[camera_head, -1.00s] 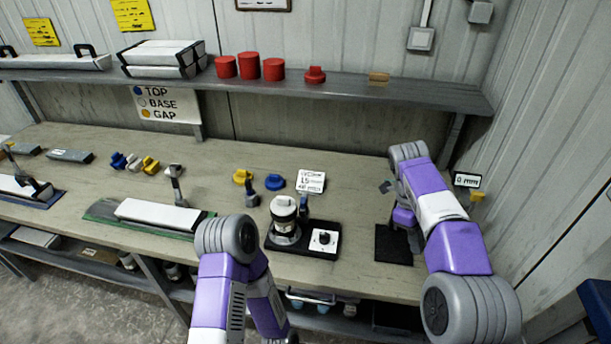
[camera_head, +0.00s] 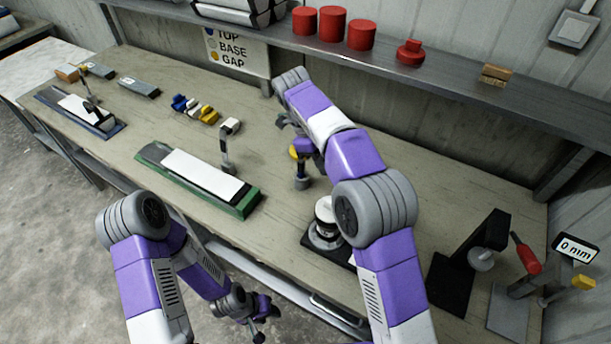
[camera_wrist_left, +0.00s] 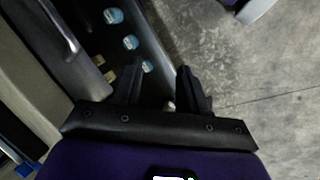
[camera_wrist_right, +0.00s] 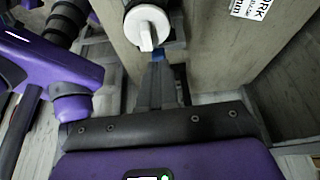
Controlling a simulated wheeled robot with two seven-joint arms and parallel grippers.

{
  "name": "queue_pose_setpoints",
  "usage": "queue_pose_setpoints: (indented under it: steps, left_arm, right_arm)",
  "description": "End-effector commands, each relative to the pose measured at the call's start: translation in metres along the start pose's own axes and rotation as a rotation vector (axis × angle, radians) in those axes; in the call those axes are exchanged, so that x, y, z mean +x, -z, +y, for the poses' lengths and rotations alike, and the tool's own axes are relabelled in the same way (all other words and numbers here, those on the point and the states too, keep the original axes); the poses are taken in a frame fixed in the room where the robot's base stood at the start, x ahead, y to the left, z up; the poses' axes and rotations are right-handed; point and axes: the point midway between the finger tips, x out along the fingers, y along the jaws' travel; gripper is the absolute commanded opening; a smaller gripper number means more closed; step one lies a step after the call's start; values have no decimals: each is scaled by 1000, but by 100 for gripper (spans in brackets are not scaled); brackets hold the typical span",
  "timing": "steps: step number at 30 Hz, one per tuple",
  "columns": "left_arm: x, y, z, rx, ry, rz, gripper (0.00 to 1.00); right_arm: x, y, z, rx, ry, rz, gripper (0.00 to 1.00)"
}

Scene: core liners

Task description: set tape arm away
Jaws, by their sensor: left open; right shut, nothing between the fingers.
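No part is labelled as the tape arm. A black angled stand with a grey round piece (camera_head: 487,238) stands at the black mat (camera_head: 447,285) at the right of the bench; it may be the tape arm. My right gripper (camera_wrist_right: 160,88) is shut and empty; in the right wrist view a white-topped cylinder (camera_wrist_right: 147,24) lies just beyond its fingertips. In the head view the right arm reaches over the middle of the bench, by a small dark post (camera_head: 301,174). My left gripper (camera_head: 262,306) is open and empty, off the bench's front edge; its spread fingers show in the left wrist view (camera_wrist_left: 161,88).
A green tray (camera_head: 245,204) holds a long white piece, with a small post (camera_head: 227,145) beside it. A blue tray (camera_head: 118,130) lies at far left. A red-handled clamp (camera_head: 526,255) stands at far right. A shelf (camera_head: 440,82) with red cylinders (camera_head: 332,27) runs along the back.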

Motion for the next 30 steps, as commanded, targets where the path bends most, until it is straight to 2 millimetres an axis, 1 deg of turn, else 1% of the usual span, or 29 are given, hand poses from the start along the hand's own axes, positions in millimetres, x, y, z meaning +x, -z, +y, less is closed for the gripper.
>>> queue_pose_setpoints:
  steps: [10, 11, 15, 17, 21, 22, 26, 30]
  left_arm:
    - [0, 0, 0, 1, -1, -1, 43]
    - [0, 0, 0, 1, -1, -1, 44]
    - [0, 0, 0, 1, -1, -1, 66]
    - [0, 0, 0, 1, -1, -1, 75]
    - [4, 0, -1, 1, -1, 0, 96]
    - [5, 0, -2, 1, -1, 0, 100]
    - [12, 0, -4, 1, 0, 0, 100]
    - [18, 1, -7, 1, 0, 0, 100]
  right_arm:
    - [0, 0, 0, 0, 1, 0, 0]
    - [0, 0, 0, -1, 1, 0, 0]
    - [0, -1, 0, -3, 2, 0, 0]
    - [0, -1, 0, -3, 2, 0, 0]
    - [10, -1, 0, -2, 1, 0, 0]
    - [13, -1, 0, -2, 0, 1, 0]
    - [35, -1, 0, -2, -1, 2, 0]
    - [63, -1, 0, -3, -2, 2, 0]
